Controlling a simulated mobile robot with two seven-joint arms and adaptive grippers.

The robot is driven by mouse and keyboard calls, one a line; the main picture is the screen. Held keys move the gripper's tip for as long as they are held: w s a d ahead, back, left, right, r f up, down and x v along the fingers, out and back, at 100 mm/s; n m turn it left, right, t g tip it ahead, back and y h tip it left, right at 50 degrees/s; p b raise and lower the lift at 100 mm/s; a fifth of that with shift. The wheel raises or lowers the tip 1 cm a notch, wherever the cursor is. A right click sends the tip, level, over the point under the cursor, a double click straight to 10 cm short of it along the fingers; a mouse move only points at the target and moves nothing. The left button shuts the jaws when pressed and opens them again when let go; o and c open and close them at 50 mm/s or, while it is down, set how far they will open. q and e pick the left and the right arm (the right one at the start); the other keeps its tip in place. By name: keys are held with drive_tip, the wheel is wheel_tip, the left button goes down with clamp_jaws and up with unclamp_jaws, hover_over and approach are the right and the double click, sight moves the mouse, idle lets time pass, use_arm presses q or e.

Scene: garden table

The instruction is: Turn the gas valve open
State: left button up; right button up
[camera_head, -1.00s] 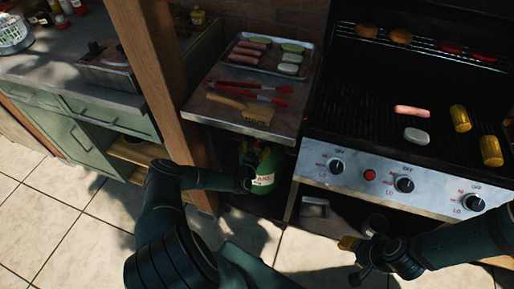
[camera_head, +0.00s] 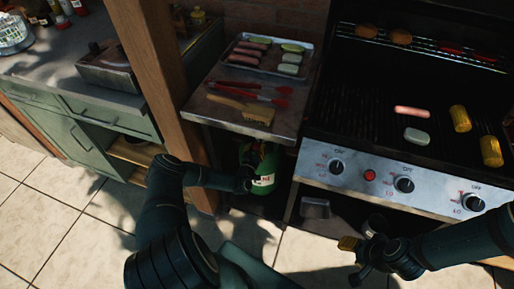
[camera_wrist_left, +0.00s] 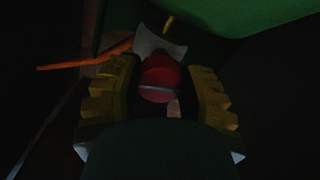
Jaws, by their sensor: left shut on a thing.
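The green gas bottle (camera_head: 264,180) with a white label stands in the dark space under the side shelf, left of the grill. It also shows at the top of the left wrist view (camera_wrist_left: 235,14). The red gas valve (camera_wrist_left: 160,72) sits between the yellow ridged fingers of my left gripper (camera_wrist_left: 160,95), which is shut on it. In the head view my left gripper (camera_head: 250,172) reaches in at the bottle's upper left, and the valve is hard to make out there. My right gripper (camera_head: 358,255) is in front of the grill, away from the bottle; its opening is unclear.
The side shelf (camera_head: 195,107) overhangs the bottle and carries a tray (camera_head: 307,50) of food, red tongs (camera_head: 262,88) and a brush (camera_head: 240,107). The grill's control panel (camera_head: 385,183) is on the right.

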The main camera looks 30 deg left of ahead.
use_arm(q)
drive_tip(key=n, duration=0.3)
drive_tip(key=shift+n, duration=0.4)
drive_tip(key=n, duration=0.3)
drive_tip(key=shift+n, duration=0.3)
drive_tip(key=n, duration=0.6)
drive_tip(key=shift+r+n, duration=0.1)
drive_tip(key=shift+n, duration=0.3)
drive_tip(key=o, duration=1.2)
